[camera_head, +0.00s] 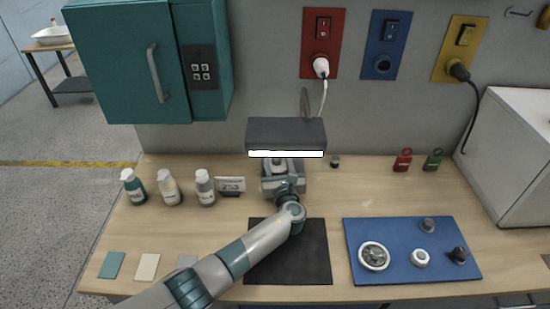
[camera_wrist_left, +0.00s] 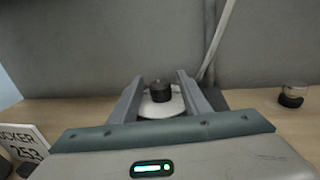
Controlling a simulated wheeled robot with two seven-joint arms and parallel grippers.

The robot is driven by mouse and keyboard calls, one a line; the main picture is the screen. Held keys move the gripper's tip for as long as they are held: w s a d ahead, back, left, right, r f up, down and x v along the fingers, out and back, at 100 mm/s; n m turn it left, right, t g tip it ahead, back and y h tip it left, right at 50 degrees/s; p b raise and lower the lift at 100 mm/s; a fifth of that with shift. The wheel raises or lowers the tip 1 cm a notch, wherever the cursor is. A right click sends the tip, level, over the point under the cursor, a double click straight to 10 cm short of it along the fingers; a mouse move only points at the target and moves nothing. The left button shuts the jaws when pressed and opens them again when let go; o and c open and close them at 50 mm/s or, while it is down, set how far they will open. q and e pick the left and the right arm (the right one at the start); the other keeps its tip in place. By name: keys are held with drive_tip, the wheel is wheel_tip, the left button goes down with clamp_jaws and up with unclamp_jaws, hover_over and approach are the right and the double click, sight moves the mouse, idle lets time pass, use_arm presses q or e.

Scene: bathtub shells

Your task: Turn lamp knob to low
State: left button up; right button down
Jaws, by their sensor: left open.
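The lamp (camera_head: 286,133) is a dark box-shaped head with a lit white strip along its front edge, at the back of the table. In the left wrist view, a black round knob (camera_wrist_left: 160,91) sits on a pale round base (camera_wrist_left: 163,107). My left gripper (camera_wrist_left: 160,76) is open, with the knob showing between its two fingers; I cannot tell whether either finger touches it. In the head view my left gripper (camera_head: 283,164) reaches under the lamp's front edge, and the knob is hidden there. My right gripper is not in view.
Several bottles (camera_head: 168,188) and a small sign (camera_head: 230,185) stand left of my arm. A small dark-based object (camera_head: 335,161) stands to the right. A black mat (camera_head: 310,260) and blue knob panel (camera_head: 360,270) lie in front. A teal cabinet (camera_head: 120,65) hangs upper left.

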sight(276, 156)
use_arm(q)
drive_tip(key=w+b, duration=0.1)
drive_tip(key=w, duration=0.2)
drive_tip(key=shift+a+f+b, duration=0.15)
drive_tip(key=shift+a+b, duration=0.05)
drive_tip(key=shift+b, duration=0.2)
drive_tip(key=shift+w+a, duration=0.1)
drive_tip(key=shift+w, duration=0.35)
drive_tip(key=c, duration=1)
drive_tip(key=shift+r+m+h, duration=0.25)
drive_tip(key=shift+m+h, duration=0.45)
drive_tip(key=shift+h, duration=0.4)
drive_tip(key=shift+c, duration=0.2)
drive_tip(key=shift+m+h, duration=0.4)
drive_tip(key=shift+h, duration=0.3)
drive_tip(key=shift+d+f+m+h, duration=0.1)
drive_tip(key=shift+d+m+h, duration=0.25)
drive_tip(key=shift+m+h, duration=0.4)
drive_tip(key=shift+d+m+h, duration=0.3)
drive_tip(key=shift+m+h, duration=0.15)
drive_tip(key=shift+h, duration=0.6)
drive_tip(key=o, duration=1)
